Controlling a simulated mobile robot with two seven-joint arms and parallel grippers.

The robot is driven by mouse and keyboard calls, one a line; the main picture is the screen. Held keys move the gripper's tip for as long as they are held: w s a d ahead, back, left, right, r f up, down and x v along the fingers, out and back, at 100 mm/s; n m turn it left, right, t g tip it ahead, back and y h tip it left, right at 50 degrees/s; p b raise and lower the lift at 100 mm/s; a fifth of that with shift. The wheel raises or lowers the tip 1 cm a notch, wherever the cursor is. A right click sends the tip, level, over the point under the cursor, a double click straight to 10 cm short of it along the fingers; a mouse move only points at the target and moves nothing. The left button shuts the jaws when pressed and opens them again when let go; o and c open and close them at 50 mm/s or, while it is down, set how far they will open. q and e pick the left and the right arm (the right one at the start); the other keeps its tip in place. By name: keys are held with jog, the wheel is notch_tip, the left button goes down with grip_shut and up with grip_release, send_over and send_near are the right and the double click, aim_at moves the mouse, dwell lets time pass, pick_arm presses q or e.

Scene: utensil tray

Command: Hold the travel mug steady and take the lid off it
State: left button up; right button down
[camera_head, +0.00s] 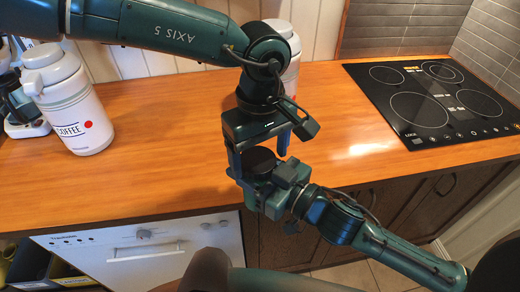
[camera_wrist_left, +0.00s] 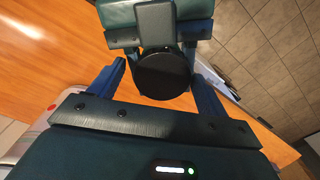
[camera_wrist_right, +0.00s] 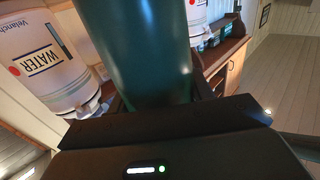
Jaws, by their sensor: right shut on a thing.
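The travel mug's round black lid (camera_head: 260,159) shows in the head view just below my left gripper (camera_head: 258,153). In the left wrist view the lid (camera_wrist_left: 163,74) sits between the two spread blue fingers of that gripper, with gaps at both sides. My left gripper is open. My right gripper (camera_head: 268,186) comes in from the lower right below the lid and is shut on the mug. In the right wrist view the dark green mug body (camera_wrist_right: 140,52) stands between its fingers. In the head view the mug body is mostly hidden by the grippers.
The grippers are at the front edge of the wooden counter (camera_head: 170,160). A white coffee canister (camera_head: 75,108) stands at the left. Another white canister (camera_head: 289,75) is partly behind my left arm. A black cooktop (camera_head: 425,98) lies at the right.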

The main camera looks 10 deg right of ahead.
pick_arm(q)
jog(key=shift+d, duration=0.1)
jog(key=c, duration=0.8)
jog(key=n, duration=0.4)
jog(key=shift+w+d+r+n, duration=0.1)
jog(key=shift+w+n, duration=0.05)
jog(key=shift+n, duration=0.25)
jog(key=n, duration=0.5)
jog(key=shift+w, duration=0.15)
jog(key=o, duration=0.8)
jog(key=shift+c, duration=0.2)
jog(key=o, duration=0.3)
jog(key=shift+r, duration=0.1)
